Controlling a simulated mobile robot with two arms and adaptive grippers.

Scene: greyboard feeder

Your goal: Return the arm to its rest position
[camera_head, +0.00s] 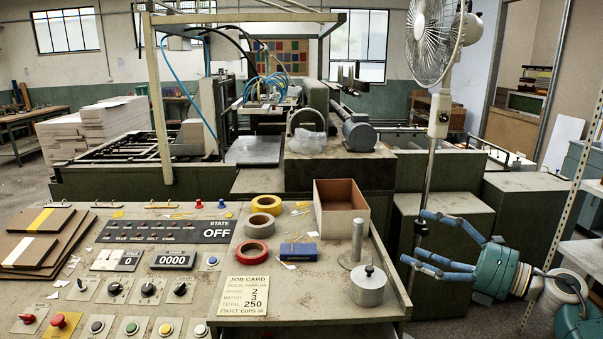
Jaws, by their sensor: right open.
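My right gripper (432,245) is at the right, beside the right edge of the control desk (330,304). It is teal with blue fingers pointing left, spread apart with nothing between them. Its fingertips are close to the desk edge and the metal pole of the fan; I cannot tell whether they touch. My right arm (570,305) runs off at the lower right. My left gripper does not show.
An open cardboard box (341,221), tape rolls (262,228) and a lidded metal pot (368,288) stand on the desk. A fan (432,40) on a pole rises behind the gripper. Green cabinets (445,255) stand behind; a perforated metal post (569,165) rises at right.

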